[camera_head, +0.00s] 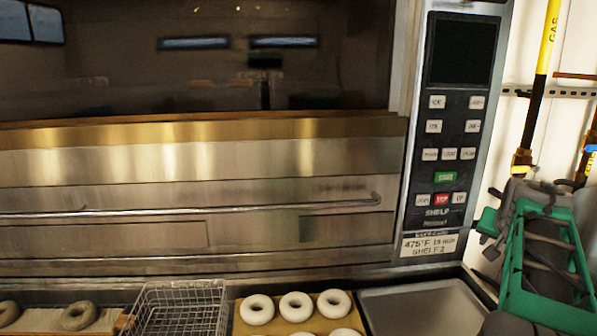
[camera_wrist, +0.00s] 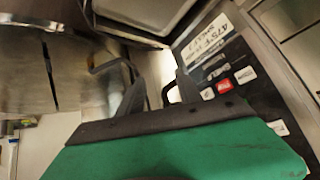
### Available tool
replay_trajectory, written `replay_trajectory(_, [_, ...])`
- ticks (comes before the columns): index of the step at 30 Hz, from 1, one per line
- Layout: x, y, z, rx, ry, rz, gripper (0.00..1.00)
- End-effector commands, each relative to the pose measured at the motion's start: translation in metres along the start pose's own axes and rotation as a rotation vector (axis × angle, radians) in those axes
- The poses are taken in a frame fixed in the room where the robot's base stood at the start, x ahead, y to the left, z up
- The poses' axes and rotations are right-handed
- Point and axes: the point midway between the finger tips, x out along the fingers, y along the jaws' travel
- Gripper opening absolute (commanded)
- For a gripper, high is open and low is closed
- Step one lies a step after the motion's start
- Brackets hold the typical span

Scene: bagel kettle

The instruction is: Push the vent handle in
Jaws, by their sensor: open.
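I cannot make out a part that is surely the vent handle. A long metal bar handle (camera_head: 200,209) runs across the steel oven front (camera_head: 150,165) in the head view. In the wrist view, a bent metal handle end (camera_wrist: 108,65) stands out just beyond and left of my fingers. My gripper (camera_wrist: 160,76) is open, its two dark fingers apart with nothing clearly held between them. It points toward the oven front beside the control panel (camera_wrist: 222,80). My green arm part is at the right there.
The control panel (camera_head: 448,130) with buttons and a shelf label stands right of the oven window. Below are a wire basket (camera_head: 178,308), bagels on a board (camera_head: 297,305) and an empty metal tray (camera_head: 425,305). A yellow gas pipe (camera_head: 545,45) runs down the right wall.

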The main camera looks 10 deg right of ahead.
Motion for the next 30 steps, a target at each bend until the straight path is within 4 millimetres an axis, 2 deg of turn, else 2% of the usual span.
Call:
replay_trajectory(1, [0.004, -0.006, 0.043, -0.058, -0.089, 0.001, 0.41])
replay_trajectory(2, [0.006, -0.01, 0.07, -0.094, -0.143, 0.001, 0.41])
replay_trajectory(3, [0.006, -0.016, 0.105, -0.141, -0.213, -0.003, 0.41])
replay_trajectory(5, [0.001, -0.025, 0.157, -0.202, -0.31, -0.013, 0.41])
replay_trajectory(6, [-0.003, -0.032, 0.191, -0.235, -0.369, -0.02, 0.41])
replay_trajectory(9, [-0.021, -0.048, 0.269, -0.307, -0.484, -0.04, 0.41])
replay_trajectory(12, [-0.043, -0.066, 0.337, -0.408, -0.545, -0.076, 0.41])
replay_trajectory(15, [-0.072, -0.091, 0.392, -0.555, -0.546, -0.152, 0.41])
replay_trajectory(18, [-0.104, -0.131, 0.398, -0.681, -0.458, -0.258, 0.41])
replay_trajectory(21, [-0.129, -0.158, 0.404, -0.766, -0.403, -0.338, 0.41])
replay_trajectory(24, [-0.137, -0.169, 0.414, -0.813, -0.4, -0.37, 0.41])
replay_trajectory(30, [-0.138, -0.171, 0.415, -0.819, -0.4, -0.375, 0.41])
